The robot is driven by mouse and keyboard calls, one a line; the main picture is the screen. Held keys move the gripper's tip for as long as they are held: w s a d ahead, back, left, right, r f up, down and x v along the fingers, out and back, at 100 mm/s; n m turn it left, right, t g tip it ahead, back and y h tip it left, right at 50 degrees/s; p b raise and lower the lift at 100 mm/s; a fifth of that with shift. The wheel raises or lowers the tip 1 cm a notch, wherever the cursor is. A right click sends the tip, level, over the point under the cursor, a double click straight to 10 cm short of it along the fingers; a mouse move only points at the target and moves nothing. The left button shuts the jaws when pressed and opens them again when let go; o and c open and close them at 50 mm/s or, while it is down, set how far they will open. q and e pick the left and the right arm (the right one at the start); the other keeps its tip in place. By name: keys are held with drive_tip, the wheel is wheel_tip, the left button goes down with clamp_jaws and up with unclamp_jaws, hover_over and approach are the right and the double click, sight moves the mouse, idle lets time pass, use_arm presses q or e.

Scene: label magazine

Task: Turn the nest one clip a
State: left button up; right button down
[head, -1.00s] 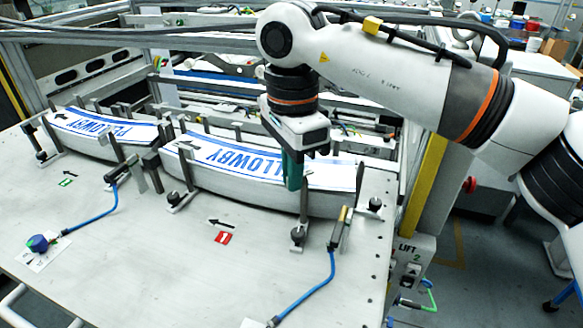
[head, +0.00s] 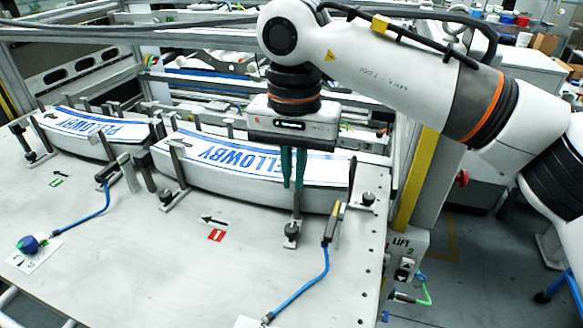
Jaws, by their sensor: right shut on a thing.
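Nest one (head: 270,193), the curved grey holder at the right with a red marker (head: 217,236) before it, holds a stack of white labels with blue print (head: 215,152). My right gripper (head: 294,184) points straight down over the nest's front edge. Its green fingers are shut on the top of a metal clip (head: 297,208), whose dark knob (head: 291,231) stands on the table just below. The fingers hide the clip's top, and I cannot read a letter on it. Another clip (head: 178,178) stands at the nest's left part. My left gripper is not in view.
A second nest (head: 80,146) with labels and a green marker (head: 57,182) is at the left. Blue cables (head: 313,288) cross the table front. A yellow post (head: 413,180) and lift panel (head: 404,262) stand right. The table's front middle is clear.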

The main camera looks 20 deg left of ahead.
drive_tip(key=shift+d+r+n, duration=0.1)
drive_tip(key=shift+r+n, duration=0.05)
drive_tip(key=shift+n, duration=0.35)
drive_tip(key=c, duration=1.5)
unclamp_jaws()
drive_tip(key=shift+w+r, duration=0.1)
drive_tip(key=shift+r, duration=0.15)
wheel_tip(320, 180, up, 11)
drive_tip(key=shift+r+b, duration=0.2)
drive_tip(key=shift+b, duration=0.55)
